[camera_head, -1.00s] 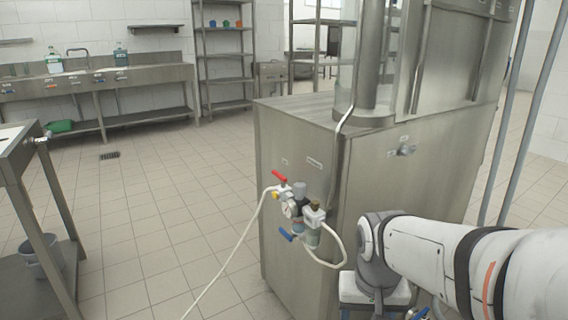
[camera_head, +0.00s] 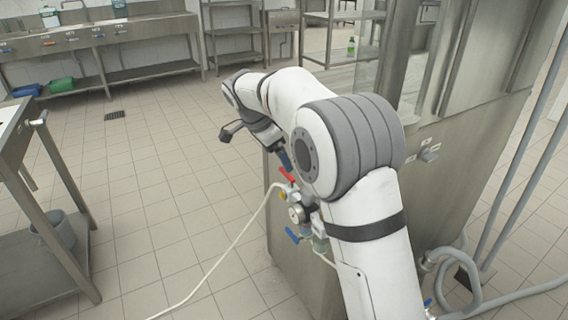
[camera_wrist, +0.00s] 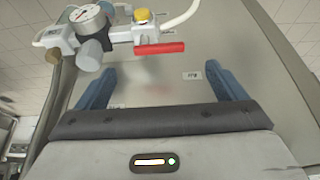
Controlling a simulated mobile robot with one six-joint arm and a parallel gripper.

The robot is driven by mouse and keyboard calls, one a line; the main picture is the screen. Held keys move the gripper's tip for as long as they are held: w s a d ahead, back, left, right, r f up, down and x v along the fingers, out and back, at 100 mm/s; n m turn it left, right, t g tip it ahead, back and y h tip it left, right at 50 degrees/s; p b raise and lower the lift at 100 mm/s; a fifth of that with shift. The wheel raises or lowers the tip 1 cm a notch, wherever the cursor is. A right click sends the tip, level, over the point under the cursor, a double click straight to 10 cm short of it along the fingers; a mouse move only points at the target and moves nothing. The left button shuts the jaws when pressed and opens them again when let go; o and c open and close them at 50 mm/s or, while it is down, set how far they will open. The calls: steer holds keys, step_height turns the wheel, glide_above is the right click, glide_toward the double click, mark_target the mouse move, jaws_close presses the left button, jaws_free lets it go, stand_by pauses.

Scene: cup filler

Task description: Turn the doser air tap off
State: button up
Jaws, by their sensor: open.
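The air tap has a red lever (camera_head: 287,174) on the valve assembly at the cabinet's side, with a yellow part just below it. In the wrist view the red lever (camera_wrist: 160,47) lies level, extending right below a yellow knob (camera_wrist: 142,15). My gripper (camera_wrist: 160,70) is open and empty, its two blue fingers apart. The lever lies just beyond the fingertips, roughly centred between them, with no contact visible. In the head view my gripper (camera_head: 283,160) is just above the lever, mostly hidden by my arm.
The steel cabinet (camera_head: 290,270) stands behind. A steel table (camera_head: 45,215) is at left, with open floor between.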

mark_target(286, 173)
steer(key=b+x, duration=0.1)
steer(key=x, duration=0.5)
steer(key=shift+f, duration=0.15)
steer(key=shift+c, duration=0.2)
steer(key=c, duration=0.9)
steer(key=shift+c, duration=0.2)
